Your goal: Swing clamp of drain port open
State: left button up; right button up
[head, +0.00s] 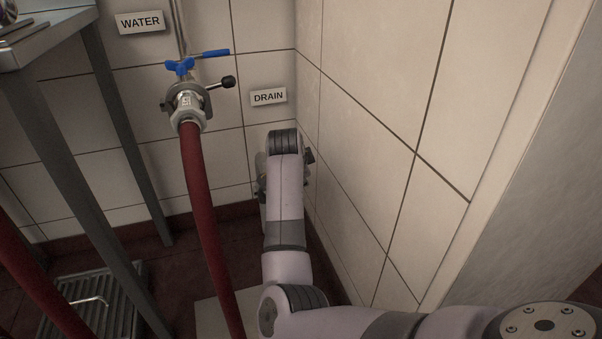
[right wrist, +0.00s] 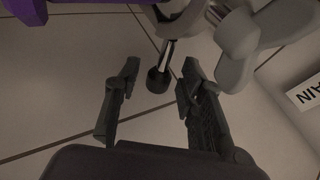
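In the head view my right arm reaches down to the wall below the DRAIN label (head: 268,97). The arm hides most of the drain port and my right gripper there. In the right wrist view my right gripper (right wrist: 160,74) is open, with one dark finger on each side. A metal rod with a black knob (right wrist: 158,80), apparently the clamp handle, points into the gap between the fingertips. The knob touches neither finger as far as I can see. Grey rounded metal parts (right wrist: 240,38), seemingly of the drain port, are at the upper right. My left gripper is not in view.
The water port (head: 187,105) with a blue valve handle (head: 180,66) and red hose (head: 200,200) is left of my arm. A tiled side wall (head: 370,130) stands close on the right. A steel table (head: 45,45) is at far left, above a floor grate (head: 92,305).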

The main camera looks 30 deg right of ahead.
grip_shut()
dwell(0.7)
